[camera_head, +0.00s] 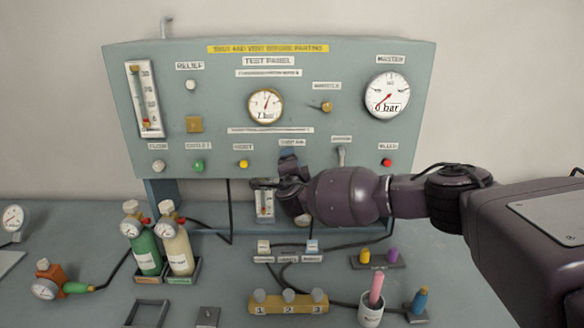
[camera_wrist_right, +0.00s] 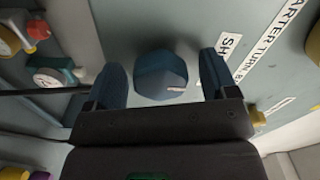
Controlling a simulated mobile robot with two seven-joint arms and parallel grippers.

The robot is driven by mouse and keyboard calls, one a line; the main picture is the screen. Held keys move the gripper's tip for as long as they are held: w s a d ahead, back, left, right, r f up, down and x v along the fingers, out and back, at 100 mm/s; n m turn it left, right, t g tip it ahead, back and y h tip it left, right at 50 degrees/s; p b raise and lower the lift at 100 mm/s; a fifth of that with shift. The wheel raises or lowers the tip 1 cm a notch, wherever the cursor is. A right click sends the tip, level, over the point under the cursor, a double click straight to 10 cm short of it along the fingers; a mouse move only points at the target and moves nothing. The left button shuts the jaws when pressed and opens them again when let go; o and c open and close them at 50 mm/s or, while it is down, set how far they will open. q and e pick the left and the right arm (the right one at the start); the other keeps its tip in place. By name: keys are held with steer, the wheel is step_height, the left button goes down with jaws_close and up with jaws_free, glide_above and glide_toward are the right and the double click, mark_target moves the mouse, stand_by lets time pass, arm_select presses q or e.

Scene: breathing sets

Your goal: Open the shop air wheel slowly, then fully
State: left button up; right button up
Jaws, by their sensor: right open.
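The shop air wheel (camera_wrist_right: 160,80) is a faceted dark blue knob on the panel in the right wrist view. It sits between the two spread fingers of my right gripper (camera_wrist_right: 162,66), with a gap on each side. A small pale mark is on its face. In the head view my right gripper (camera_head: 282,172) is at the lower middle of the panel, just below the shop air label (camera_head: 291,143). There the gripper covers most of the wheel. My left gripper is not in view.
The grey-green test panel (camera_head: 220,110) carries a master gauge (camera_head: 387,95) reading 0 bar and a brass gauge (camera_head: 266,105). A red bleed button (camera_head: 386,162) is right of the gripper. Green (camera_head: 144,246) and cream (camera_head: 178,250) cylinders stand on the bench at left.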

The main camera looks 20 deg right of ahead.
steer(key=shift+s, duration=0.1)
steer(key=v, duration=1)
steer(key=shift+s+b, duration=0.3)
steer(key=shift+b, duration=0.05)
